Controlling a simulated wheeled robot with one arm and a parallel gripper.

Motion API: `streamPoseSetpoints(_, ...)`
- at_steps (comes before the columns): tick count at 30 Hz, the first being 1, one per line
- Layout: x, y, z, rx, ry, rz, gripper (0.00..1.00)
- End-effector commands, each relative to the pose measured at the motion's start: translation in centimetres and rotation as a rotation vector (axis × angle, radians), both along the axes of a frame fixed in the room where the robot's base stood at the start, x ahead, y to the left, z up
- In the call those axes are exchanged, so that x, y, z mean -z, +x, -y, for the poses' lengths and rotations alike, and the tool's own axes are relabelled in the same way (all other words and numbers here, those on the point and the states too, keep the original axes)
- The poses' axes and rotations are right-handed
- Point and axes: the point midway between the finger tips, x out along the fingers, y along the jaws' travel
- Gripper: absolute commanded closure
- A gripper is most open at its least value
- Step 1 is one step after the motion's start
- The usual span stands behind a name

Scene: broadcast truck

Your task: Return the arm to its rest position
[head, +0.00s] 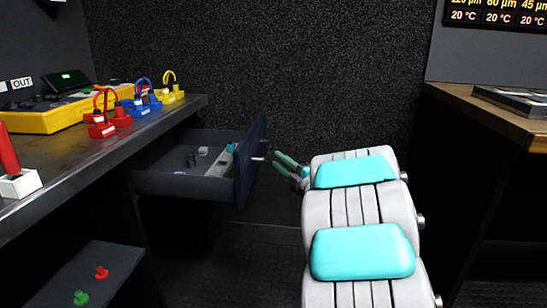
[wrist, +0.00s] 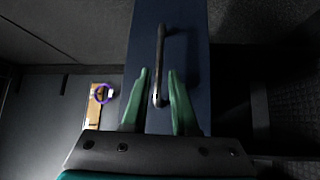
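My arm (head: 360,250), grey with teal pads, reaches forward from the lower right of the head view. My gripper (head: 279,159) is beside the front of a pulled-out dark drawer (head: 250,165). In the wrist view, the green fingers of my gripper (wrist: 158,75) are spread apart with the drawer's handle (wrist: 160,45) showing between them. A visible gap separates each finger from the handle, and nothing is held. How far the fingertips are from the handle in depth cannot be told.
The drawer holds small items, including a grey block (head: 203,151). Above is a dark desk (head: 150,128) with red, blue and yellow lockout-like pieces and a yellow console (head: 50,120). A wooden-topped counter (head: 500,115) stands at right. Floor between looks clear.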

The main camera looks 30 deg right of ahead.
Motion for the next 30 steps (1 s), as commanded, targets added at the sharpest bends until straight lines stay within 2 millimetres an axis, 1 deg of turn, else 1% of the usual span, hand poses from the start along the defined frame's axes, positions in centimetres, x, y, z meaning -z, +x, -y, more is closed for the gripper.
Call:
streamPoseSetpoints(4,0.1,-0.7,0.1,0.0,0.0,0.0,0.73)
streamPoseSetpoints(20,0.0,-0.6,0.1,0.009,0.004,-0.01,0.73)
streamPoseSetpoints(23,-0.2,-0.3,0.2,0.049,0.024,-0.051,0.73)
streamPoseSetpoints(26,-0.4,-0.2,0.7,0.132,0.069,-0.127,0.73)
streamPoseSetpoints(28,-0.3,-0.5,0.9,0.204,0.119,-0.193,0.73)
streamPoseSetpoints(30,-0.1,-1.2,1.2,0.282,0.176,-0.261,0.73)
